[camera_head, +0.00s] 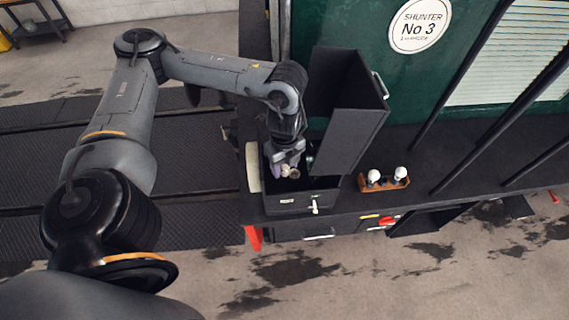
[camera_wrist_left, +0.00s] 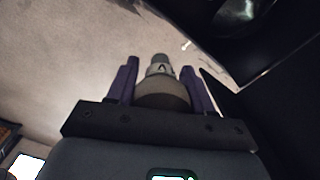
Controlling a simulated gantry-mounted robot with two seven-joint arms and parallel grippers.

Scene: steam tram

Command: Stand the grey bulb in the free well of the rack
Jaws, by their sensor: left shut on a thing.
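My left gripper (camera_head: 287,168) reaches down into an open black box (camera_head: 290,201). In the left wrist view its two purple fingers (camera_wrist_left: 160,88) are shut on the grey bulb (camera_wrist_left: 161,95), which has a pale marked collar and a narrower dark end. In the head view the bulb (camera_head: 293,173) shows small and pale at the fingertips, within the box's opening. The brown rack (camera_head: 387,185) stands on the dark ledge to the right of the box, with white bulbs standing at its left and right. A gap shows between them; the well itself is too small to make out. My right gripper is out of view.
The box's raised black lid (camera_head: 352,135) stands between the gripper and the rack. Dark slanting bars (camera_head: 490,130) cross the ledge right of the rack. The green wall (camera_head: 420,85) is behind.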

